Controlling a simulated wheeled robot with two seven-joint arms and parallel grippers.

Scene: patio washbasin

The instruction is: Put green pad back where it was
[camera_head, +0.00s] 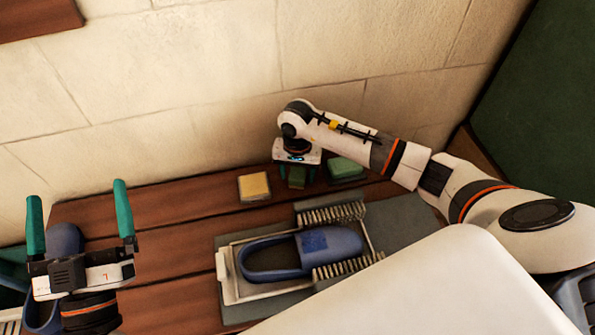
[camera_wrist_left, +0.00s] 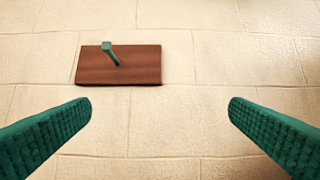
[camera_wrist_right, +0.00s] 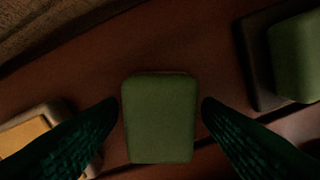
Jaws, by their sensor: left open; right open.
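A green pad (camera_wrist_right: 160,118) lies between the two fingers of my right gripper (camera_wrist_right: 160,108), above or on the brown wooden top; I cannot tell whether it rests there. The fingers are open, one on each side of it, with a narrow dark gap. In the head view the pad (camera_head: 296,177) shows below my right gripper (camera_head: 296,172). A second green block (camera_wrist_right: 298,60) sits on a dark base at the right, also seen in the head view (camera_head: 345,168). My left gripper (camera_head: 80,220) is open and empty at the left, pointing toward the wall.
A yellow pad (camera_head: 254,187) on a pale base lies left of my right gripper. A blue slipper (camera_head: 305,252) lies in a tray (camera_head: 232,292) with brush bristles (camera_head: 335,213). Another blue slipper (camera_head: 65,242) is partly hidden behind my left gripper. A stone wall stands behind.

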